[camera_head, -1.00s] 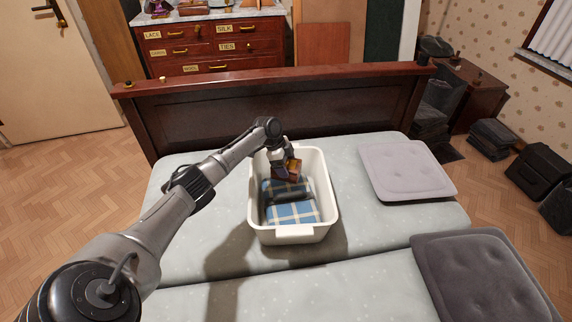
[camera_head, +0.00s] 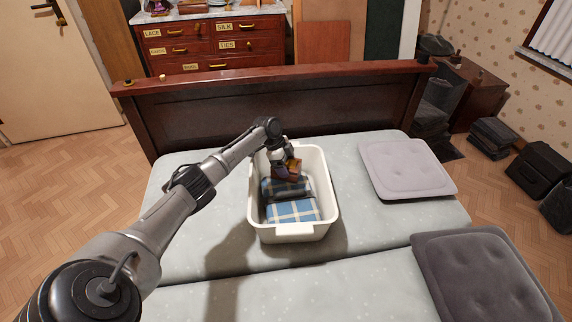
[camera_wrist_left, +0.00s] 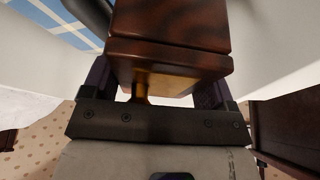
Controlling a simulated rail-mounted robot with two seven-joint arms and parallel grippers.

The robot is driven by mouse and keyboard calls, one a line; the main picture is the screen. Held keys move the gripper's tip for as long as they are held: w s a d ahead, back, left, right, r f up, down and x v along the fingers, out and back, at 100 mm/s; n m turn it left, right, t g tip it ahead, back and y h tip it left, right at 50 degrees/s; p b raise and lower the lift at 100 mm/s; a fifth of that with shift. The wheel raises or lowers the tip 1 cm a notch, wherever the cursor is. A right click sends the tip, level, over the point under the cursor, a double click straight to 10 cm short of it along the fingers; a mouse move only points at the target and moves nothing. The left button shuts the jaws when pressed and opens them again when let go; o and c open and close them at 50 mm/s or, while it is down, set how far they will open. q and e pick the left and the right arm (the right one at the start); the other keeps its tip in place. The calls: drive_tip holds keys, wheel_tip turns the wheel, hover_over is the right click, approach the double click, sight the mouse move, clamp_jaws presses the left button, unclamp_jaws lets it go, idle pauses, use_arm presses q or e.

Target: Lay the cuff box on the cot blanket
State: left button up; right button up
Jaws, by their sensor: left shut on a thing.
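The cuff box, a small brown wooden box, is in my left gripper (camera_head: 282,164); the box (camera_head: 290,171) is inside the white tub-like cot (camera_head: 327,203), over its far part. In the left wrist view the box (camera_wrist_left: 170,45) sits between the two fingers of the gripper (camera_wrist_left: 165,95), which is shut on it. The cot blanket (camera_head: 293,211) is blue and white plaid and lies in the cot, with a dark band or shadow across it. Whether the box touches the blanket cannot be told. My right gripper is not in view.
The cot stands on a pale bed (camera_head: 200,245) before a dark wooden bed board (camera_head: 260,110). A light cushion (camera_head: 405,170) lies to its right and a dark grey cushion (camera_head: 480,275) at the front right. The cot's walls rise around the gripper.

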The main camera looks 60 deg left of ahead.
use_arm(q)
drive_tip(key=shift+f+b, duration=0.3)
drive_tip(key=shift+f, duration=0.2)
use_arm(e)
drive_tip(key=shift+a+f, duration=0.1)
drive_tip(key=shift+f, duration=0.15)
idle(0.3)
use_arm(q)
drive_tip(key=shift+f, duration=0.2)
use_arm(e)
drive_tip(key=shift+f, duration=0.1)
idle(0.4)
use_arm(q)
drive_tip(key=shift+f, duration=0.35)
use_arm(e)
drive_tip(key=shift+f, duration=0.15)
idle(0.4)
use_arm(q)
drive_tip(key=o, duration=1)
drive_tip(key=shift+r, duration=0.1)
wheel_tip(320, 180, up, 6)
drive_tip(key=p, duration=0.5)
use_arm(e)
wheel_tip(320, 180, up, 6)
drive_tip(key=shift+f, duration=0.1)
